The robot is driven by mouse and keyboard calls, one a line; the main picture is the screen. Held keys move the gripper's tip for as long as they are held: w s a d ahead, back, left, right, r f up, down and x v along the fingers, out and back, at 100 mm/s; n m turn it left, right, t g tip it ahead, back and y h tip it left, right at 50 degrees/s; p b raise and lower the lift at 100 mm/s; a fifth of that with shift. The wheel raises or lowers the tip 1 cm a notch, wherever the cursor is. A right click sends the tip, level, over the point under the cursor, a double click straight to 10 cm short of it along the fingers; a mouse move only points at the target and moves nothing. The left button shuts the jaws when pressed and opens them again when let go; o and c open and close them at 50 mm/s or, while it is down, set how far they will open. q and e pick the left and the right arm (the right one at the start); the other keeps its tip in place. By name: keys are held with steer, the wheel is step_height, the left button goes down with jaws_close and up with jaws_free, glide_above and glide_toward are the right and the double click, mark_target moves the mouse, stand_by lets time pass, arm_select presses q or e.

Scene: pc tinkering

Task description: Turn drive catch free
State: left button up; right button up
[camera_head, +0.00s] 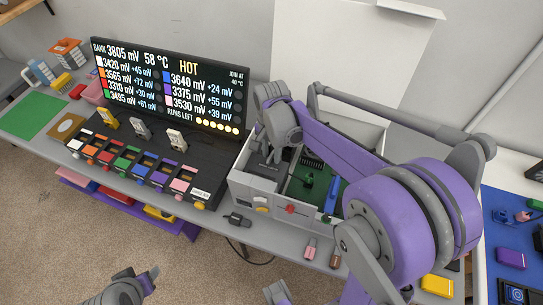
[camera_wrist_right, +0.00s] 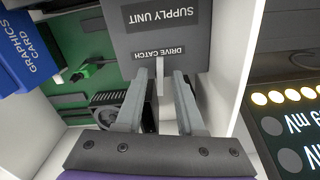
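The drive catch (camera_wrist_right: 160,68) is a small pale lever below the "DRIVE CATCH" label on the grey supply unit (camera_wrist_right: 150,22) in the right wrist view. It points straight down the picture. My right gripper (camera_wrist_right: 168,76) is open, its fingertips on either side of the lever. The lever looks close to the left fingertip; I cannot tell whether they touch. In the head view my right gripper (camera_head: 283,155) reaches down into the open white computer case (camera_head: 265,192), and the arm hides part of it. My left gripper (camera_head: 140,284) is low at the left, away from the case.
A blue graphics card (camera_wrist_right: 24,48) and green board (camera_wrist_right: 72,92) are inside the case. The case wall (camera_wrist_right: 237,70) stands close to the fingers. A black display panel (camera_head: 170,85) and a rack of coloured modules (camera_head: 130,160) stand left of the case.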

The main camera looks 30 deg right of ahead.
mark_target(271, 155)
steer(key=shift+r+p, duration=1.85)
steer(key=shift+r, duration=1.25)
arm_select(q)
steer(key=r, duration=0.2)
steer(key=w+r, duration=0.1)
steer(key=r, duration=0.1)
steer(key=shift+w+r, duration=0.15)
steer(key=shift+r, duration=0.1)
arm_select(e)
steer(key=shift+f, duration=0.1)
arm_select(q)
steer(key=shift+w+r+p, duration=0.15)
steer(key=shift+r+p, duration=0.15)
steer(key=shift+r, duration=0.15)
arm_select(e)
step_height(271, 155, up, 11)
steer(key=shift+f, duration=0.1)
